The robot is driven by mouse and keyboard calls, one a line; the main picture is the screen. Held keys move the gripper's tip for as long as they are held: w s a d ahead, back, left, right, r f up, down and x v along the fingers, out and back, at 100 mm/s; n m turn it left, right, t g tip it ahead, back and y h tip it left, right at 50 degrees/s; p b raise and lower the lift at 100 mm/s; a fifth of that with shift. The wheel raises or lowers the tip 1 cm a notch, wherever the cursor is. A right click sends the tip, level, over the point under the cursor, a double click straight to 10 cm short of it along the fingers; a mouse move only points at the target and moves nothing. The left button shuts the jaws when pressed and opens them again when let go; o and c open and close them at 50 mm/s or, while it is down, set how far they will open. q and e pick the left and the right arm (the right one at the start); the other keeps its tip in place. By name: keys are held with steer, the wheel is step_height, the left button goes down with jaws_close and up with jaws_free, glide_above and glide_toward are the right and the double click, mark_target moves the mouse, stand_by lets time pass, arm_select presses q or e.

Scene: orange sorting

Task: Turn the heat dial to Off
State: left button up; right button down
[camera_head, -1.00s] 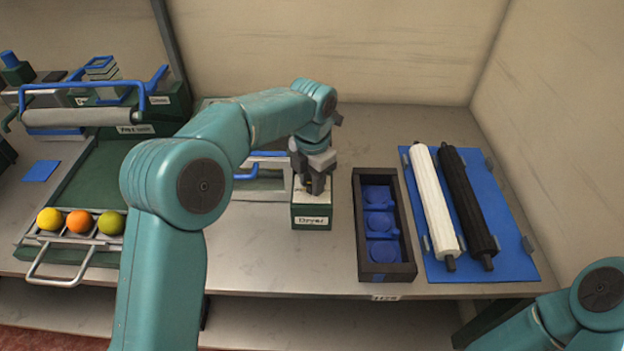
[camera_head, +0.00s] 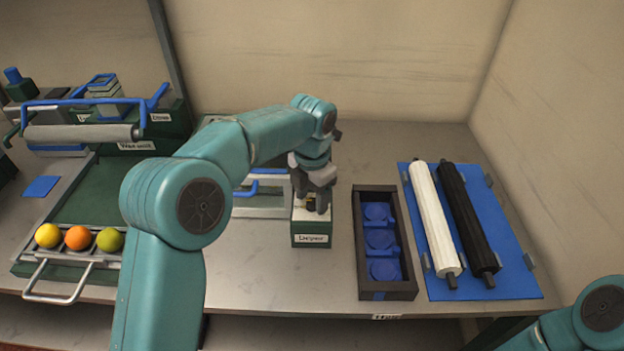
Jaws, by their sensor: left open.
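My left gripper (camera_head: 313,200) points down over the small green box (camera_head: 311,232) labelled like "Dryer", near the middle of the table.
A black tray (camera_head: 361,274) with blue recesses stands right of the box. A white roller (camera_head: 434,218) and a black roller (camera_head: 468,220) lie on a blue mat (camera_head: 513,276). At left, a yellow, an orange and a green fruit sit in a metal rack (camera_head: 62,255).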

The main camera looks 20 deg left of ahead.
mark_target(312, 201)
arm_select(q)
step_height(312, 201, up, 16)
steer(key=p, duration=0.3)
